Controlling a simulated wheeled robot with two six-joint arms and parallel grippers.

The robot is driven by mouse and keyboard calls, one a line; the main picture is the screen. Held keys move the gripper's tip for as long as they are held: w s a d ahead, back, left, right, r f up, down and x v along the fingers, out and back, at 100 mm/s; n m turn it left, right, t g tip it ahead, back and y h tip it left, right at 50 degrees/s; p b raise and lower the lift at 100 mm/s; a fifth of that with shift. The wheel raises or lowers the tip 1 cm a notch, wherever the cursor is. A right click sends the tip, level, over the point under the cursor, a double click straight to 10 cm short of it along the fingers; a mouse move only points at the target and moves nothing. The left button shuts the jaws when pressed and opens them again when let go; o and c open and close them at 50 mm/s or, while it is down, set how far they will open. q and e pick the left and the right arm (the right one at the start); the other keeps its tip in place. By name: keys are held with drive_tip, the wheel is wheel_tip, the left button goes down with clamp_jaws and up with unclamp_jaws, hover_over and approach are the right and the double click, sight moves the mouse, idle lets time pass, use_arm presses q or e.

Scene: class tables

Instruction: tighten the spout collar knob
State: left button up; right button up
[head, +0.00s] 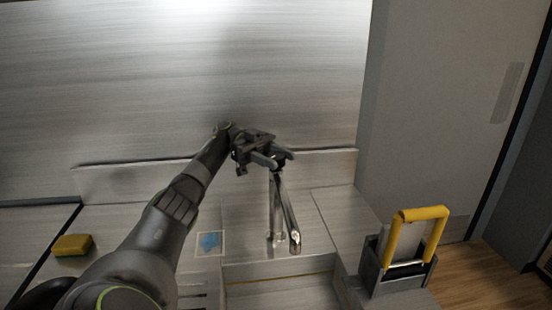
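A chrome spout (293,222) with a tall pipe stands at the steel counter, below the middle of the head view. My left gripper (279,158) is at the top of the spout, pointing to the right. Its fingers are at a small dark part there, which may be the collar knob. The gripper covers most of that spot, so I cannot tell whether the fingers grip the knob or only lie around it. My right gripper is not in view.
A yellow and green sponge (73,245) lies on the counter at the left. A blue-marked card (210,243) lies left of the spout. A grey caddy with a yellow handle (425,213) stands at the right. A steel wall (180,80) rises behind.

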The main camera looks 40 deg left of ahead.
sight(276, 156)
use_arm(q)
drive_tip(key=o, duration=0.3)
wheel_tip(276, 156, up, 10)
drive_tip(key=shift+b, duration=0.6)
drive_tip(key=shift+f, duration=0.15)
